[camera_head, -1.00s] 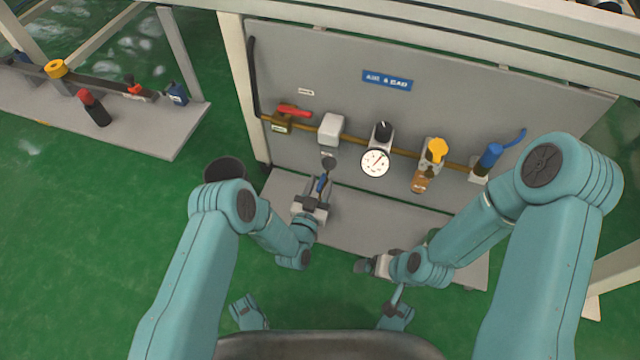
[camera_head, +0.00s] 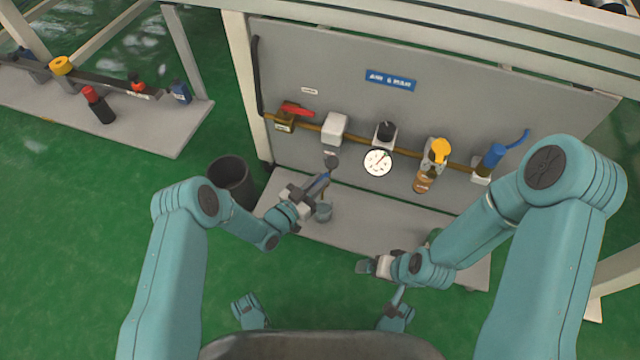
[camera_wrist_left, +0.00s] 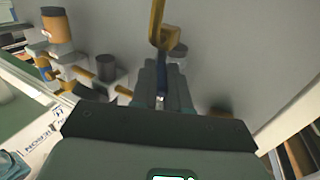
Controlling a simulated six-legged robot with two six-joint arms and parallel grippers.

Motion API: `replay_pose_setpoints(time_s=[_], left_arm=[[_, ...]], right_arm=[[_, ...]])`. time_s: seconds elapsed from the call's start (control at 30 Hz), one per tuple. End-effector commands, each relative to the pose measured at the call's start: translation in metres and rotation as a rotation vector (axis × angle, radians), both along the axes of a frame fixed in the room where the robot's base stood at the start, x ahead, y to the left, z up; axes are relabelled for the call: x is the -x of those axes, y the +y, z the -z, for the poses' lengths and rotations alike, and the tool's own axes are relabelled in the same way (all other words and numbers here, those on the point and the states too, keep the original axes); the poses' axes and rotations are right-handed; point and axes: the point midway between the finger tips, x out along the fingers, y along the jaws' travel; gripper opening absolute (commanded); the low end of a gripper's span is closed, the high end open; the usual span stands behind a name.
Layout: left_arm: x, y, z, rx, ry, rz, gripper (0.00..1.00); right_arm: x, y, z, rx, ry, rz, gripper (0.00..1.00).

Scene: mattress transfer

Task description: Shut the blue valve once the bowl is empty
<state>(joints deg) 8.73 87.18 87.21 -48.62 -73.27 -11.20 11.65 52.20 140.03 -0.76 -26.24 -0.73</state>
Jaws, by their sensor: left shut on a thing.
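A small blue lever (camera_head: 325,177) sits below a dark round part (camera_head: 331,161) on the grey panel. My left gripper (camera_head: 316,188) is shut on this lever; the lever shows between the fingers in the left wrist view (camera_wrist_left: 160,102). A small grey cup (camera_head: 323,212) stands on the shelf just below the gripper; its contents cannot be made out. Another blue handle (camera_head: 495,154) is on the valve at the right end of the pipe. My right gripper (camera_head: 366,266) is low over the shelf's front; its jaws are too small to read.
The panel carries a red lever (camera_head: 297,108), white box (camera_head: 334,128), gauge (camera_head: 378,162), yellow knob (camera_head: 440,148) and amber bowl (camera_head: 424,181). A dark bin (camera_head: 232,176) stands left of the shelf (camera_head: 360,220). A side bench (camera_head: 150,135) is far left.

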Motion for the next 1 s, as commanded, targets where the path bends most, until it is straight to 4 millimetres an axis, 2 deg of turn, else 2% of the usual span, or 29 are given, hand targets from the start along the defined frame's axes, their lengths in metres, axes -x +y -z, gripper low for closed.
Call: replay_pose_setpoints(time_s=[0.5, 1.0], left_arm=[[-0.015, 0.010, 0.000, -0.004, -0.004, 0.451, 0.00], [-0.021, 0.010, -0.001, 0.000, -0.004, 0.628, 0.00]], right_arm=[[0.000, 0.000, 0.000, 0.000, 0.000, 0.000, 0.93], [0.000, 0.000, 0.000, 0.000, 0.000, 0.000, 0.93]])
